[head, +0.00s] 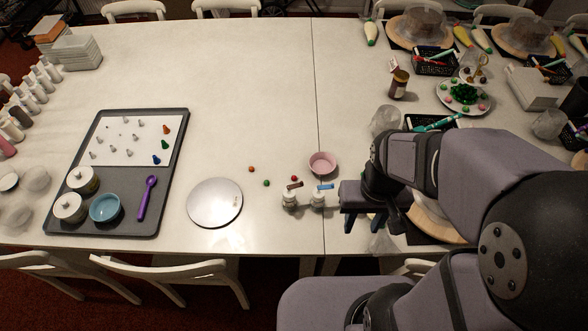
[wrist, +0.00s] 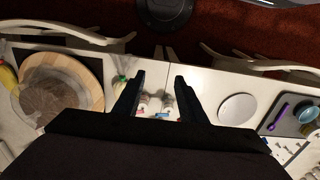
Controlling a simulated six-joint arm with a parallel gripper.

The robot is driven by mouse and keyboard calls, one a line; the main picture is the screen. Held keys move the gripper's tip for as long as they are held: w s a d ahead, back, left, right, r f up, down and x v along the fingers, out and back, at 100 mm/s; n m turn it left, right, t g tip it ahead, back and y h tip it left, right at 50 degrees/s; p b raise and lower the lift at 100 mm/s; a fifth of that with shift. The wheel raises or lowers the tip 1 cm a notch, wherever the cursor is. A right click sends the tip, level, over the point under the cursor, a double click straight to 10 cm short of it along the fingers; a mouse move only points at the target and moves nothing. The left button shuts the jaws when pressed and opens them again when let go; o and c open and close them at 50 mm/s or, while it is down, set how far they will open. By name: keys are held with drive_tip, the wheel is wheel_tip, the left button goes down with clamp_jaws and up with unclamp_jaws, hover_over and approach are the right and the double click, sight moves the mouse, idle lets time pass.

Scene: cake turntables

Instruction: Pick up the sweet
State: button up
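Three small round sweets lie on the white table in the head view: an orange one (head: 251,169), a green one (head: 267,183) and a red one (head: 294,178). They lie between the round silver-white plate (head: 214,202) and the pink bowl (head: 322,162). My gripper (head: 372,220) is to the right of them, near the table's front edge. In the wrist view my gripper (wrist: 159,78) is open, with its two dark fingers apart and nothing held. I cannot make out the sweets in the wrist view.
Two small white bottles (head: 290,198) with coloured tops stand between the sweets and my gripper. A grey tray (head: 170,150) with jars, a blue bowl (head: 104,208) and a purple spoon (head: 147,198) is at left. Cakes and baskets crowd the right. The table's back middle is clear.

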wheel_tip(320, 180, up, 2)
drive_tip(key=p, duration=0.1)
drive_tip(key=t+b, duration=0.5)
drive_tip(key=b, duration=1.9)
approach(294, 177)
drive_tip(key=w, duration=0.1)
drive_tip(key=shift+n, duration=0.3)
drive_tip(key=shift+s+p+x, duration=0.15)
drive_tip(key=shift+p+x, duration=0.45)
drive_tip(key=shift+x, duration=1.25)
drive_tip(key=shift+s+p+x, duration=0.15)
drive_tip(key=shift+p+x, duration=0.45)
drive_tip(key=shift+x, duration=1.3)
drive_tip(key=shift+f, duration=0.15)
clamp_jaws()
